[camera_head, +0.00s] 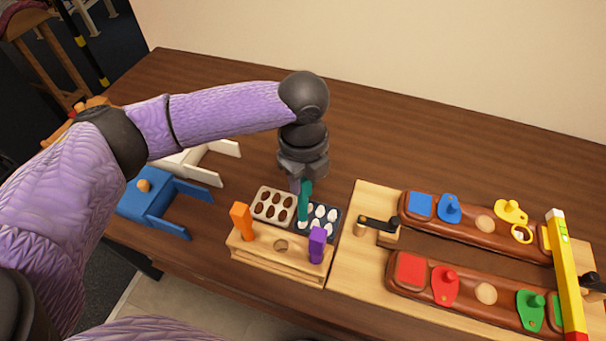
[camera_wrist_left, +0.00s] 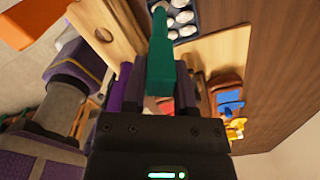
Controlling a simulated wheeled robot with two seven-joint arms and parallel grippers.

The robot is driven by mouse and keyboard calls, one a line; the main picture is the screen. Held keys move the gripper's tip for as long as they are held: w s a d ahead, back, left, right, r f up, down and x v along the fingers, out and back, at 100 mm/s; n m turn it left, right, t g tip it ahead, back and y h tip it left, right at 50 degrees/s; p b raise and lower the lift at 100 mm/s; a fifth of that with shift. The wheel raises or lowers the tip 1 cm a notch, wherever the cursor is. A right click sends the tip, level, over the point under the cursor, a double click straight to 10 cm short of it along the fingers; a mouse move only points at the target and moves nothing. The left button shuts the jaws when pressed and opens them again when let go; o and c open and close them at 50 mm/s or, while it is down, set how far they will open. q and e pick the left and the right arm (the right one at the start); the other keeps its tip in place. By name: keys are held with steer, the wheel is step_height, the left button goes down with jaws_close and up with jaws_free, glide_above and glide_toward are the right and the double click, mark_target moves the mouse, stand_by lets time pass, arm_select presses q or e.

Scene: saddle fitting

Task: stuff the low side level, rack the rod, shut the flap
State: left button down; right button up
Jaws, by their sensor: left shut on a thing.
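My left gripper (camera_head: 302,186) is shut on a teal rod (camera_head: 304,203), which points down over the trays; the rod also shows in the wrist view (camera_wrist_left: 160,62). A wooden rack (camera_head: 262,258) in front holds an orange-handled tool (camera_head: 241,220) and a purple-handled one (camera_head: 317,244), with an empty hole between them. Two brown padded panels lie on a pale board (camera_head: 352,255): the far panel (camera_head: 468,230) and the near panel (camera_head: 460,291). The far one has a blue flap (camera_head: 449,207), a yellow flap (camera_head: 511,211) and a yellow ring (camera_head: 521,234). The near one has red (camera_head: 445,287) and green (camera_head: 530,310) flaps.
A yellow level (camera_head: 566,270) lies across both panels' right ends. A beige tray (camera_head: 256,209) of brown pieces and a dark tray (camera_head: 334,211) of white pieces sit behind the rack. Blue (camera_head: 146,200) and white (camera_head: 180,163) items stand left. The table's back is clear.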

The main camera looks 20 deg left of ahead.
arm_select(q)
steer(key=shift+f+b, duration=0.3)
steer(key=shift+f, duration=0.65)
stand_by(0.3)
steer(key=shift+s+f+p, duration=0.1)
steer(key=shift+p, duration=0.35)
stand_by(1.0)
step_height(320, 180, up, 7)
steer(key=p, duration=0.8)
steer(key=shift+r+p, duration=0.2)
steer(key=shift+p, duration=0.1)
steer(key=shift+f, duration=0.15)
